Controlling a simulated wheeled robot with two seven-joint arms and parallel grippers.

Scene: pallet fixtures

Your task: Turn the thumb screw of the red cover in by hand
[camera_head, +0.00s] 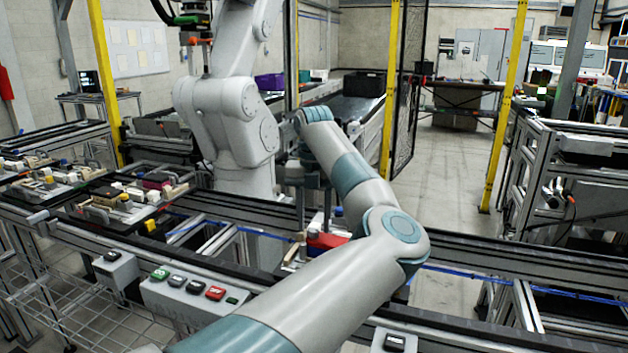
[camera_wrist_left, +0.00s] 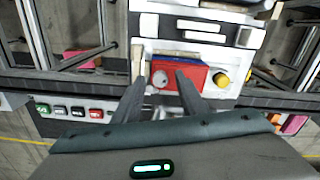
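The red cover (camera_wrist_left: 196,78) sits on a pale fixture in the left wrist view, with a blue strip along its far edge. Its thumb screw (camera_wrist_left: 160,79) looks like a round grey knob on the left part of the cover. The cover (camera_head: 326,242) also shows in the head view, partly behind my arm. My left gripper (camera_wrist_left: 160,84) is open, its two dark fingers pointing at the cover, one on each side of the knob in the picture. I cannot tell whether the fingertips touch it. My right gripper is not in view.
A yellow knob (camera_wrist_left: 221,80) stands right of the cover. A button box (camera_head: 190,296) is on the near rail. Other loaded pallets (camera_head: 125,198) stand on the conveyor at left. A large grey robot arm (camera_head: 232,110) stands behind the conveyor.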

